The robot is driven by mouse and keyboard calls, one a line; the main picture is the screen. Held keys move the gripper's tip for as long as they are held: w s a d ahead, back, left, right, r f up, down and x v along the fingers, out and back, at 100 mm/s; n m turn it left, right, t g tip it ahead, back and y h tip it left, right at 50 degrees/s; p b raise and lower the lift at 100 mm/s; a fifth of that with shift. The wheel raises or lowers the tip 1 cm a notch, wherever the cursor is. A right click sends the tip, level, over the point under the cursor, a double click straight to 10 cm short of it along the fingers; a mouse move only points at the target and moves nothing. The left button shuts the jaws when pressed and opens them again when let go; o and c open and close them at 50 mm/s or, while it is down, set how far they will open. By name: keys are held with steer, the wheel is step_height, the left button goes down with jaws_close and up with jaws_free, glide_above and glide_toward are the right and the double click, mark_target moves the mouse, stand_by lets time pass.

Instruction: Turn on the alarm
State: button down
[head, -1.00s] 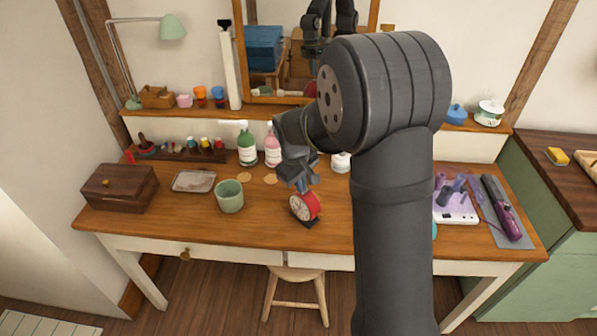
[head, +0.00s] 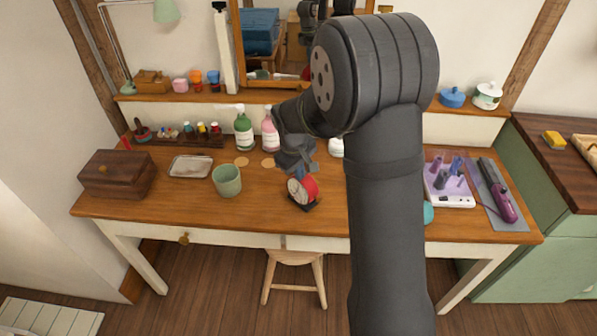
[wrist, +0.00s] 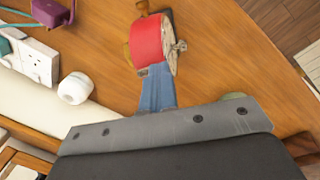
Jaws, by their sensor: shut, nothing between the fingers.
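The red alarm clock (head: 303,190) with a pale round face stands on the front middle of the wooden desk (head: 265,215). In the wrist view its red curved body (wrist: 147,41) fills the top middle. My gripper (head: 301,174) is directly above and behind the clock in the head view. In the wrist view its blue-grey fingers (wrist: 155,78) are shut together with nothing between them. Their tips are at the clock's near edge, beside a small dark tab on it; I cannot tell if they touch. My forearm hides part of the desk right of the clock.
A green cup (head: 227,181) stands left of the clock. Green (head: 243,133) and pink (head: 270,135) bottles stand behind my gripper. A wooden box (head: 118,175) is at far left, a white tray (head: 449,197) with purple items at right. The desk before the clock is clear.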

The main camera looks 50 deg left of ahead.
steer(key=shift+w+r, duration=0.3)
steer(key=shift+w, duration=0.3)
steer(key=s+r, duration=0.4)
steer(key=r, duration=0.9)
steer(key=shift+s+d+r, duration=0.15)
steer(key=shift+r, duration=0.05)
step_height(320, 180, down, 9)
steer(key=w, duration=0.2)
step_height(320, 180, up, 7)
steer(key=shift+s+f, duration=0.15)
steer(key=shift+s, duration=0.25)
